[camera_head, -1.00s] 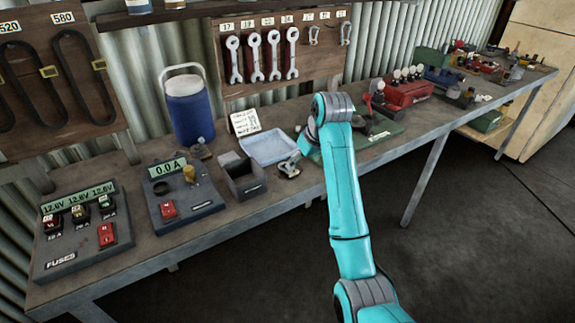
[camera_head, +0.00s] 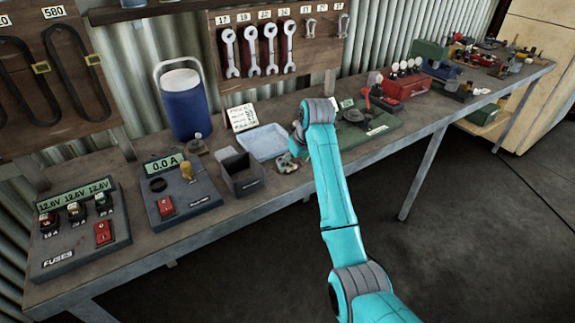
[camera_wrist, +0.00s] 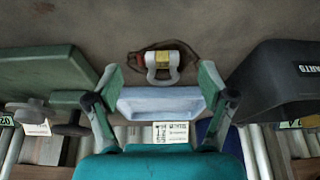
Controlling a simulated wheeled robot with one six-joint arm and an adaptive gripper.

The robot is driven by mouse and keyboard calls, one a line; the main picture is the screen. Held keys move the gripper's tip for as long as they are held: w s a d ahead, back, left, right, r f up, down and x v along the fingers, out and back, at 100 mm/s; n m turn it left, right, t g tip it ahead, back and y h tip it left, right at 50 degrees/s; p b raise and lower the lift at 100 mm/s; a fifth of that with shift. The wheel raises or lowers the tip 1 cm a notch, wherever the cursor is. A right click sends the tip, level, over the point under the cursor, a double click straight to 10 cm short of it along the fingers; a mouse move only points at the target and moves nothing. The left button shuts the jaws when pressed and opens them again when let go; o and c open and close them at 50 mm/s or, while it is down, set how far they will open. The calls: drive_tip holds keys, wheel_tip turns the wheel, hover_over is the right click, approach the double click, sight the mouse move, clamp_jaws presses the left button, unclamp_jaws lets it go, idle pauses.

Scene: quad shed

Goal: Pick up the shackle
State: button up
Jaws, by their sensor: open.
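The shackle (camera_wrist: 162,65) is a pale grey U-shaped piece with a yellow and red patch, lying on a brown pad at the top centre of the wrist view. In the head view it is a small grey shape (camera_head: 287,167) on the bench, just in front of the light blue tray. My gripper (camera_wrist: 160,74) is open, with its two green fingers spread to either side and nothing held between them. The shackle lies about midway between the fingertips, beyond them. In the head view my gripper (camera_head: 297,147) is mostly hidden behind my arm.
A light blue tray (camera_head: 262,141) stands behind the shackle. A dark open bin (camera_head: 240,174) is close on its left, and a green board (camera_head: 385,123) is on its right. A blue jug (camera_head: 186,105) and a card (camera_head: 241,117) stand behind.

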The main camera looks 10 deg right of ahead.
sight(293, 167)
drive_tip(key=shift+x, duration=0.8)
drive_tip(key=shift+c, duration=0.3)
drive_tip(key=c, duration=1.3)
wheel_tip(293, 167, up, 10)
drive_tip(key=shift+r, duration=0.1)
